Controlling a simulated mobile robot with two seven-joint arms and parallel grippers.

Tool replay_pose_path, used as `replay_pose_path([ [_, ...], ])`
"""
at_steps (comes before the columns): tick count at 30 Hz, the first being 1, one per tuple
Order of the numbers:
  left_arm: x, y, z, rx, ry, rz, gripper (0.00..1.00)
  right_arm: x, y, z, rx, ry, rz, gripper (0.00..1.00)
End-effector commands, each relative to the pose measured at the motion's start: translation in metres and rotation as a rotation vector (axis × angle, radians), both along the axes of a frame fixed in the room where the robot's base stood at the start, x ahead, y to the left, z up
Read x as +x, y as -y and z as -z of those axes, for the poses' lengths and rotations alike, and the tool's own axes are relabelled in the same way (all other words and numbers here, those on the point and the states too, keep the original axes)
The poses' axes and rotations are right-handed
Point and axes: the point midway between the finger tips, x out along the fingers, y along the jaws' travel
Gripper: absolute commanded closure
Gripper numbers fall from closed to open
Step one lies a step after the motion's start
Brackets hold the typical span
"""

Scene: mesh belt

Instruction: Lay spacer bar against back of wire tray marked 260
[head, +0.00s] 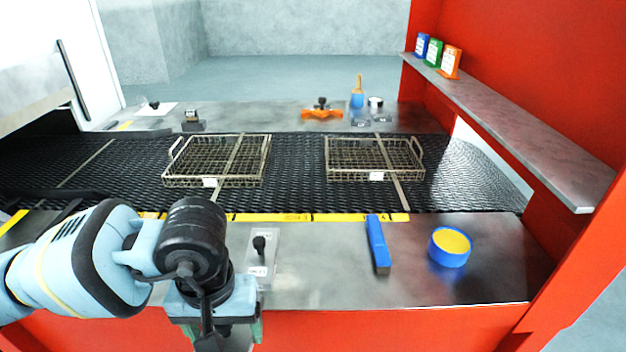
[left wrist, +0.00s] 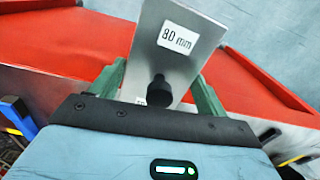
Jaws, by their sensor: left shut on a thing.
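My left gripper (head: 215,335) is low over the bench's front edge. In the left wrist view, its green fingers (left wrist: 163,88) are shut on a flat grey metal spacer bar (left wrist: 190,62) with a black knob and an "80 mm" label. A similar plate with a black knob (head: 262,270) shows beside the gripper in the head view; I cannot tell whether it is the same piece. Two wire trays stand on the belt, a left one (head: 183,182) and a right one (head: 345,177). Each has a white front tag, too small to read. My right gripper is out of view.
The black mesh belt (head: 300,160) crosses behind a yellow strip. On the front bench lie a blue bar (head: 377,245) and a blue round tin with yellow inside (head: 449,249). An orange piece (head: 322,114) sits on the back bench. A red frame with a shelf (head: 510,125) bounds the right.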

Motion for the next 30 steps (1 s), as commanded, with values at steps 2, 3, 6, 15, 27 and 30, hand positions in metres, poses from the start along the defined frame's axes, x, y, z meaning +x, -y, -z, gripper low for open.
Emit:
replay_pose_path([
  [2, 0.001, -0.025, -0.008, 0.002, 0.012, 0.003, 0.6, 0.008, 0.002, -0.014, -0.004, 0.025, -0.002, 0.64],
  [3, 0.001, -0.036, -0.007, 0.002, 0.011, 0.01, 0.6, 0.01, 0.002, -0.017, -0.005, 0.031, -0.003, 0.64],
  [6, 0.001, -0.058, -0.007, 0.001, 0.01, 0.026, 0.6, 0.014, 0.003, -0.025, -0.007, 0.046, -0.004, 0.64],
  [15, -0.001, -0.084, -0.003, -0.002, 0.004, 0.052, 0.6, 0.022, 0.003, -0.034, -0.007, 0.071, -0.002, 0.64],
  [27, -0.002, -0.084, -0.002, -0.002, 0.001, 0.052, 0.6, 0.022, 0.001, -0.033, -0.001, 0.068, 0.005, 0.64],
  [30, -0.002, -0.084, -0.002, -0.002, 0.0, 0.052, 0.6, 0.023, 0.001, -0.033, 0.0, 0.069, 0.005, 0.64],
])
